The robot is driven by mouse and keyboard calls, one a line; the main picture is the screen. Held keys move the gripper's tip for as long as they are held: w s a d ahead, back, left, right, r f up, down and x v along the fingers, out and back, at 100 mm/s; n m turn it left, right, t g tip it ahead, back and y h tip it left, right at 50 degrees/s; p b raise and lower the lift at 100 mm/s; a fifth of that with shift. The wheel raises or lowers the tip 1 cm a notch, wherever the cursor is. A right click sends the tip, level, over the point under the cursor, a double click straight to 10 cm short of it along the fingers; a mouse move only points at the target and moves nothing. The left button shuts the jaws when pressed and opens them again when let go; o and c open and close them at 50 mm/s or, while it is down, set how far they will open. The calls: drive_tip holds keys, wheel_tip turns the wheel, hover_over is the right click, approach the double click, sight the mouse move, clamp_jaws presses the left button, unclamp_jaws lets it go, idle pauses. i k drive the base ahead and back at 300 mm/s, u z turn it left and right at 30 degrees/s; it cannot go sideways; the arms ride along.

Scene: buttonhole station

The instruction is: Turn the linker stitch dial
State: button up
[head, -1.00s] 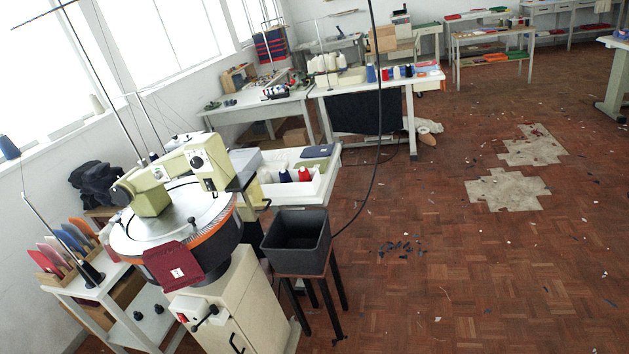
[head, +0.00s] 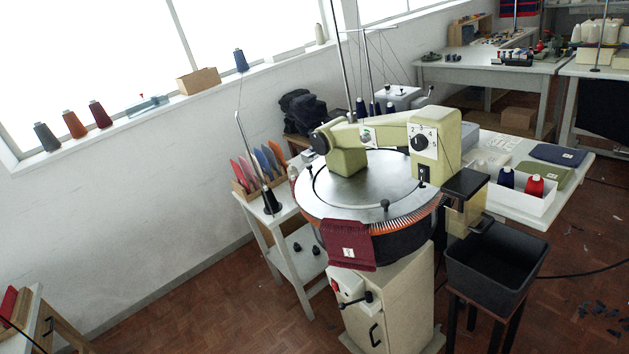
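The linker (head: 362,190) is a round machine with a metal plate, a ring of points and a cream arm across the top, on a cream cabinet (head: 385,295). The stitch dial (head: 419,141) is a black knob on a white numbered plate, on the upright cream head at the right of the machine. A dark red knitted piece (head: 347,246) hangs from the ring at the front. My gripper is not in view, so its opening and its place relative to the dial do not show.
A black bin (head: 496,264) on a stand is right of the cabinet. A white table (head: 580,165) with cones and folded knits stands behind it. A small side table (head: 302,260) is at the left. Parquet floor (head: 220,315) is open in the left foreground.

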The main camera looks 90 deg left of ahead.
sight(419, 143)
drive_tip(key=u, duration=1.7)
drive_tip(key=i, duration=0.5)
drive_tip(key=k, duration=0.45)
drive_tip(key=u, duration=0.15)
